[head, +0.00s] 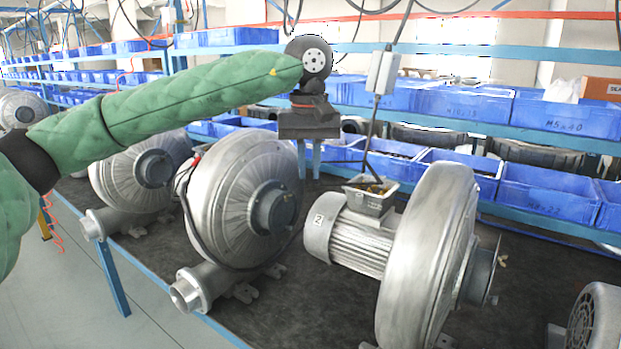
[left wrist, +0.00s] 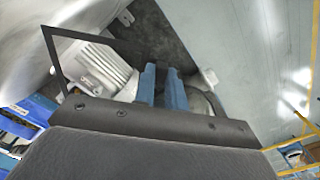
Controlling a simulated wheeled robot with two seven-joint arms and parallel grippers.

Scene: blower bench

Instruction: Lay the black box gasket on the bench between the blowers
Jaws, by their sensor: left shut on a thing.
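My left gripper (head: 310,175) hangs pointing down over the bench, between the middle blower (head: 232,185) and the right blower (head: 425,262). Its blue fingers, seen also in the left wrist view (left wrist: 161,85), are shut on the black box gasket (left wrist: 53,60). The gasket is a thin, angular black frame reaching out to the left of the fingers in that view; part of it is hidden by the gripper body. In the head view its thin outline is hard to tell from the dark background and cables. My right gripper is not in view.
The right blower's motor carries an open terminal box (head: 371,192). A grey box (head: 383,73) hangs on a cable above it. Blue bins (head: 545,190) line the back. Another blower (head: 140,170) stands left.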

